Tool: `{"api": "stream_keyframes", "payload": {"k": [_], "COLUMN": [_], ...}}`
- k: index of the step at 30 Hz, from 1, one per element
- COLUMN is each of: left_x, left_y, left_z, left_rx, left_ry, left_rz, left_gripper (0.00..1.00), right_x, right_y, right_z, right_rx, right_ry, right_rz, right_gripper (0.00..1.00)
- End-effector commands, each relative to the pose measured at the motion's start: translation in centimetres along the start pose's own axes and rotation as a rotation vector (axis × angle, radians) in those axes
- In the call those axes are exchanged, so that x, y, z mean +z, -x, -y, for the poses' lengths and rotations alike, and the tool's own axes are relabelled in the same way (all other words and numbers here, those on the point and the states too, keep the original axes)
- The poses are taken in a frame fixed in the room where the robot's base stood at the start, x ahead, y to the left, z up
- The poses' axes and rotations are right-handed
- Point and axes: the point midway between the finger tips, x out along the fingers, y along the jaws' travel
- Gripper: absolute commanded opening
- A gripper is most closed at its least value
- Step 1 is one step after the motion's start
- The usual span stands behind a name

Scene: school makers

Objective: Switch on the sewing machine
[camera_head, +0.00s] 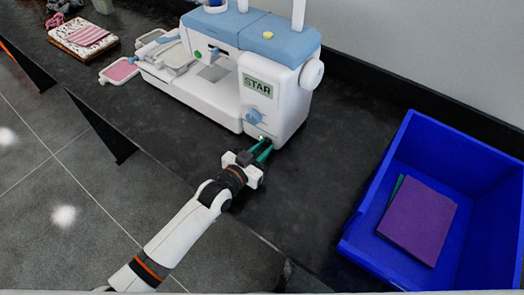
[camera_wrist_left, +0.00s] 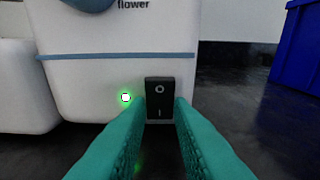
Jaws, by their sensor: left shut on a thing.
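The white and blue sewing machine (camera_head: 285,95) stands on the black table in the head view. Its lower body fills the upper part of the left wrist view (camera_wrist_left: 115,75). A small black rocker switch (camera_wrist_left: 159,88) sits low on the machine, and a green light (camera_wrist_left: 125,97) glows just left of it. My left gripper (camera_head: 264,151) reaches the machine's lower front corner. Its teal fingers are closed on the black switch, one on each side in the wrist view. My right gripper is in neither view.
A blue bin (camera_head: 349,239) with purple and green sheets stands at the right. Patterned cloth (camera_head: 83,35) and hoop-like frames (camera_head: 119,70) lie at the far left. The table between machine and bin is clear.

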Motion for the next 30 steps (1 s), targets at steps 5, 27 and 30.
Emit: {"api": "stream_keyframes", "payload": {"k": [5,27,30], "left_x": [-0.1,-0.3,-0.2], "left_y": [0.0,6.3,8.4], "left_z": [0.0,0.0,0.0], "left_rx": [0.000,0.000,0.000], "left_ry": [0.000,0.000,0.000], "left_rz": [-0.002,-0.005,-0.004], "left_gripper": [0.31,0.42,0.42], "right_x": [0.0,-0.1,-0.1], "right_y": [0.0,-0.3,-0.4], "right_z": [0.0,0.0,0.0], "right_rx": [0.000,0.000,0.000], "right_ry": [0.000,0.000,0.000], "right_rz": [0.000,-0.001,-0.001], "right_gripper": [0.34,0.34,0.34]}}
